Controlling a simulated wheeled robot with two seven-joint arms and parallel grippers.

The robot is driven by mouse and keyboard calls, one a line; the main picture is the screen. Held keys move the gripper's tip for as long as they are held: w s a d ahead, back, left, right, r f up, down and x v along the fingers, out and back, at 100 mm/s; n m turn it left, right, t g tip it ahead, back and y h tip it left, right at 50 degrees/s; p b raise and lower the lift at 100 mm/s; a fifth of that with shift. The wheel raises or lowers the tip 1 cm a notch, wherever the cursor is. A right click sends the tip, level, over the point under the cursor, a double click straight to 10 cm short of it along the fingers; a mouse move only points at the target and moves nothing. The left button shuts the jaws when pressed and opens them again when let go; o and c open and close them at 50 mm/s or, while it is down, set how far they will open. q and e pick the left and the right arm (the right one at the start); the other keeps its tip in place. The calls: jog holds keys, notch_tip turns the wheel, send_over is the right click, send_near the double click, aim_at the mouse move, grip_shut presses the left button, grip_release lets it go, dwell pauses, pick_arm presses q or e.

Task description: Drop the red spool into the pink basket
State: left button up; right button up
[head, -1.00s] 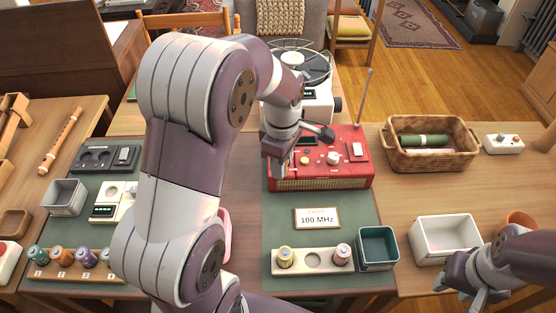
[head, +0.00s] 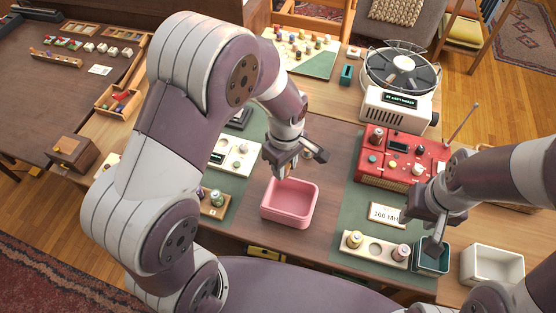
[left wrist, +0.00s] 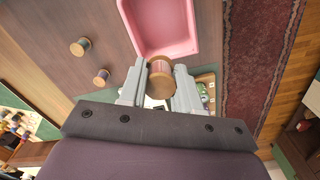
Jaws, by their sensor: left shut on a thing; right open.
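The pink basket (head: 290,203) stands on the table and looks empty in the head view. My left gripper (head: 283,172) is above its far edge, pointing down. In the left wrist view my left gripper (left wrist: 160,92) is shut on the red spool (left wrist: 160,66), a reddish reel with wooden ends. The spool overlaps the near rim of the pink basket (left wrist: 187,49) in that view; I cannot make the spool out in the head view.
A holder with two spools (head: 374,248), a teal bin (head: 431,263), a white bin (head: 491,266) and a red radio (head: 386,172) stand right of the basket. A spool rack (head: 214,206) is to its left. Two loose-looking spools (left wrist: 80,47) show in the left wrist view.

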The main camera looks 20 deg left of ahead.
pick_arm(q)
jog(key=shift+w+d+f+b, duration=0.1)
jog(key=shift+d+f+b, duration=0.2)
jog(key=shift+f+b, duration=0.25)
jog(key=shift+d+f+b, duration=0.25)
jog(key=shift+f+b, duration=0.15)
jog(key=shift+f, duration=0.25)
jog(key=f+b, duration=0.3)
jog(key=shift+a+f, duration=0.2)
pick_arm(e)
jog(key=f, duration=0.5)
jog(key=shift+d+f, duration=0.3)
jog(key=shift+d, duration=0.05)
jog(key=shift+d, duration=0.1)
pick_arm(q)
jog(key=o, duration=1.1)
jog(key=shift+r, duration=0.1)
